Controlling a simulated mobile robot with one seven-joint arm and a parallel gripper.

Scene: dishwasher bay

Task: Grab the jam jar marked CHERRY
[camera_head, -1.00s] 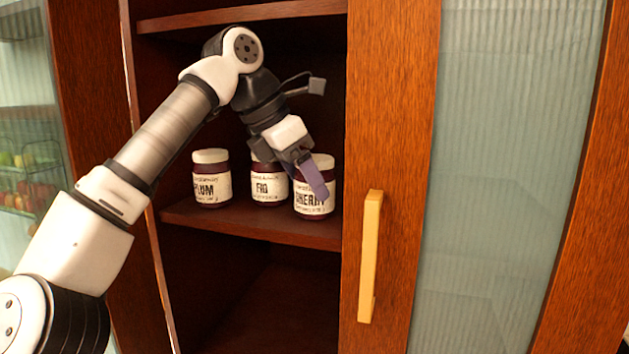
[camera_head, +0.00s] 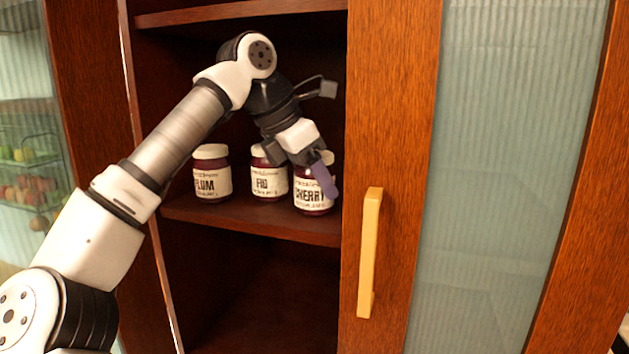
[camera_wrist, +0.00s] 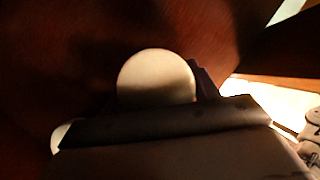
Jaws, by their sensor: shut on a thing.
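The jam jar marked CHERRY (camera_head: 312,197) stands upright at the right end of the shelf, dark red with a white label and a pale lid. My gripper (camera_head: 321,172) is shut on it, coming down from the upper left. One purplish finger crosses the jar's upper right side; the other finger is hidden. In the wrist view the pale round lid of the CHERRY jar (camera_wrist: 157,76) shows just beyond the dark gripper body. The jar's base appears to be on the shelf.
The FIG jar (camera_head: 269,184) stands just left of the CHERRY jar, and the PLUM jar (camera_head: 211,185) farther left. The cabinet shelf (camera_head: 240,220) has a board above. A door with a yellow handle (camera_head: 369,253) is close on the right.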

